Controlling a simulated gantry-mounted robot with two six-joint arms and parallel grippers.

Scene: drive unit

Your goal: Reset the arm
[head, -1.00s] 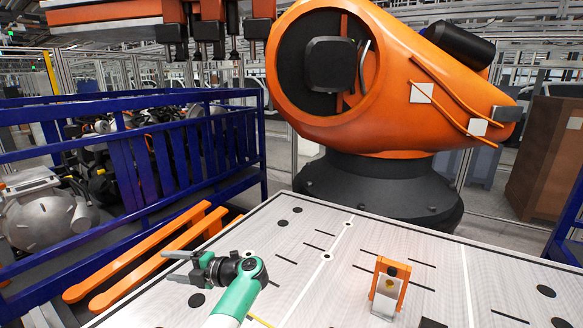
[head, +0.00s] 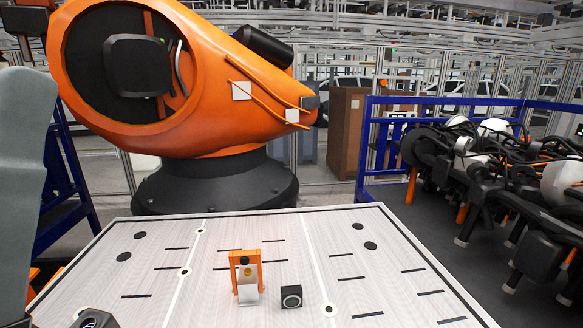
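No gripper of mine shows clearly in the head view. A large grey, blurred shape fills the left edge, and it looks like a link of my own arm close to the camera. On the light worktable (head: 350,245) stands an orange bracket (head: 246,257) with a silver block at its front. A small black cube (head: 291,296) with a round grey-rimmed face sits just right of the bracket, apart from it. A dark part (head: 95,319) is cut off by the bottom edge at the left; I cannot tell what it is.
A big orange industrial robot (head: 190,80) on a black base (head: 215,188) stands behind the table. A blue-railed bay (head: 368,150) with dark drive units (head: 480,165) is at the right. A brown cabinet (head: 345,130) stands behind. Much of the tabletop is clear.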

